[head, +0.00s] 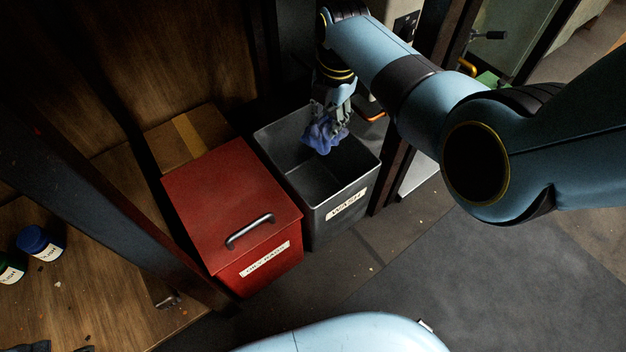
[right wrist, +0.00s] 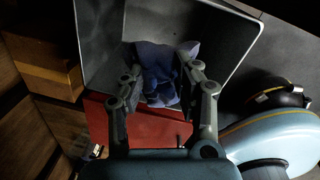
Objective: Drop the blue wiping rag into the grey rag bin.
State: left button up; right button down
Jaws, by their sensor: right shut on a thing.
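The blue wiping rag (head: 322,134) hangs crumpled from my right gripper (head: 337,112), over the open mouth of the grey rag bin (head: 362,184). The bin has a white label that seems to read WASH. My right gripper is shut on the rag. In the right wrist view the rag (right wrist: 160,72) sits between the two fingers of the gripper (right wrist: 160,92), with the grey bin (right wrist: 100,45) around and beyond it. I cannot tell how far the rag hangs below the rim. My left gripper is not in view.
A red lidded bin (head: 225,200) with a black handle and a label stands left of the grey bin, close beside it. A cardboard box (head: 186,138) is behind it. Jars (head: 40,243) stand on a wooden surface at the left. Dark floor (head: 420,270) is open in front.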

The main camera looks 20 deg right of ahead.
jog(key=c, duration=0.9)
grip_release()
jog(key=shift+r, duration=0.1)
notch_tip(320, 180, up, 12)
jog(key=shift+s+d, duration=0.3)
jog(key=shift+s, duration=0.15)
